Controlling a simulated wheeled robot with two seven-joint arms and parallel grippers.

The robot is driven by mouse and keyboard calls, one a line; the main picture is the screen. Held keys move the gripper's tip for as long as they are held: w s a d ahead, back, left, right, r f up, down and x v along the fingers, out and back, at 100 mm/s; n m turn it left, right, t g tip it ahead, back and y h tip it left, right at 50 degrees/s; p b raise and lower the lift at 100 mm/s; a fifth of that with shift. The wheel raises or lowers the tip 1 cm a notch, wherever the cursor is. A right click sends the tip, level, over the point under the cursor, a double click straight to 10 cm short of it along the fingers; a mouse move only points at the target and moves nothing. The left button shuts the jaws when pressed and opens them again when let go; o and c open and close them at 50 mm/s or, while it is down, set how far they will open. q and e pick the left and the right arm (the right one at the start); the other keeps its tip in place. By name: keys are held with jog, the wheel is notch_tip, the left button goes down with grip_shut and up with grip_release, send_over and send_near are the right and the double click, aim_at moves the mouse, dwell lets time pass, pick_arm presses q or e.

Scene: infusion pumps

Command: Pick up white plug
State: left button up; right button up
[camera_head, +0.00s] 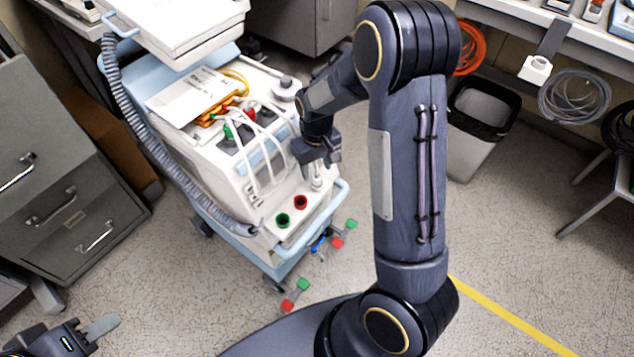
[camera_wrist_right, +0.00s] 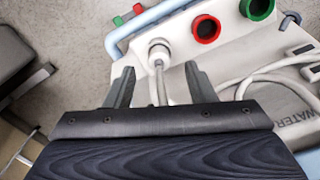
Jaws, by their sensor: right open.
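The white plug (camera_head: 316,182) is on the top front edge of the white medical machine (camera_head: 262,205). In the right wrist view, the white plug (camera_wrist_right: 159,52) is just beyond the fingertips, and its pale cable runs back between the fingers. My right gripper (camera_head: 318,165) is over the machine's front corner; its open fingers (camera_wrist_right: 159,75) are either side of the cable, and neither visibly touches the plug. My left gripper (camera_head: 98,330) is at the bottom left over the floor, away from the machine, with its jaw gap unclear.
A green socket (camera_head: 283,220) and a red socket (camera_head: 300,202) are beside the plug. White cables (camera_head: 262,165) run over the machine's top. A grey corrugated hose (camera_head: 150,150) hangs along its left side. A bin (camera_head: 472,145) stands right of my arm.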

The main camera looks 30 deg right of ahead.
aim_at(317, 173)
notch_tip(317, 173, down, 4)
jog(key=shift+d+f+b, duration=0.1)
jog(key=shift+b, duration=0.35)
grip_shut()
